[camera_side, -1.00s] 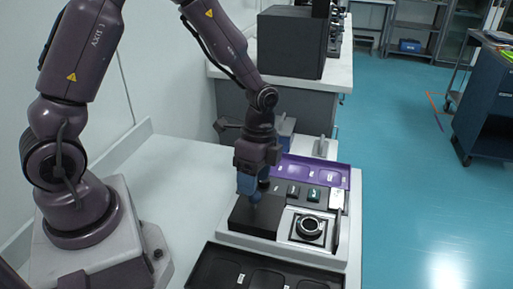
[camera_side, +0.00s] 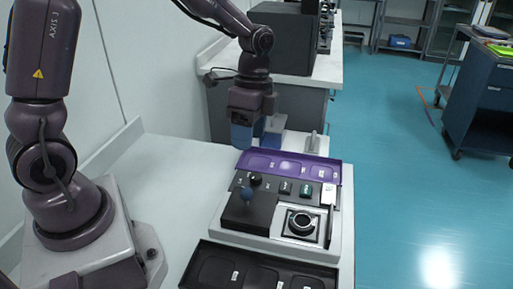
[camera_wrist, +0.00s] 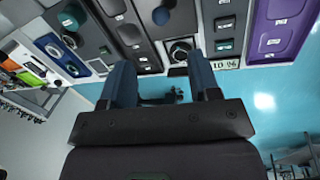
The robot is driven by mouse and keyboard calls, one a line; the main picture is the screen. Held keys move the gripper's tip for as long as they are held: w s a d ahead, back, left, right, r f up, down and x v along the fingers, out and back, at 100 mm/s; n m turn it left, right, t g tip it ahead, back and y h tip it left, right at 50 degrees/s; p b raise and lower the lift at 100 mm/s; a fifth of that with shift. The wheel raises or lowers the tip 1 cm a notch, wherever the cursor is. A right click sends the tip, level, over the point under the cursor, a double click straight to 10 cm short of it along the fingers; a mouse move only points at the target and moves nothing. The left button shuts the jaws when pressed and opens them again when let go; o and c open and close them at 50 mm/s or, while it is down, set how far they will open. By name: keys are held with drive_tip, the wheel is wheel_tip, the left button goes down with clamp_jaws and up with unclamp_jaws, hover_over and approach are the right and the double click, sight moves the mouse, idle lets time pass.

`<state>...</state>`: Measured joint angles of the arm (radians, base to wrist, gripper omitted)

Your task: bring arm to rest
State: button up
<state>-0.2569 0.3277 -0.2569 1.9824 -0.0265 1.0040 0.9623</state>
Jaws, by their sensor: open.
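My gripper (camera_side: 243,135) hangs above the bench behind the control panel (camera_side: 332,235), with its blue fingers pointing down. In the wrist view my gripper (camera_wrist: 162,78) shows two blue fingers apart with nothing between them. A joystick with a blue ball (camera_side: 246,193) stands upright on a black box (camera_side: 240,214) at the panel's left. My gripper is clear of it, higher and farther back. The blue ball also shows at the top of the wrist view (camera_wrist: 160,16).
A purple tray (camera_side: 262,157) lies behind the panel and a black tray (camera_side: 212,257) in front. A round ringed part (camera_side: 302,223) sits on the panel's right. A large black box (camera_side: 285,38) stands on the far bench. The white bench top at left (camera_side: 175,185) is clear.

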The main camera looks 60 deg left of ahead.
drive_tip(key=s+r+n+t+y, duration=0.1)
drive_tip(key=s+r+n+t, duration=0.6)
drive_tip(key=s+r+n, duration=0.3)
drive_tip(key=s+r, duration=0.3)
drive_tip(key=shift+s+a+n, duration=0.25)
drive_tip(key=shift+s+n, duration=0.15)
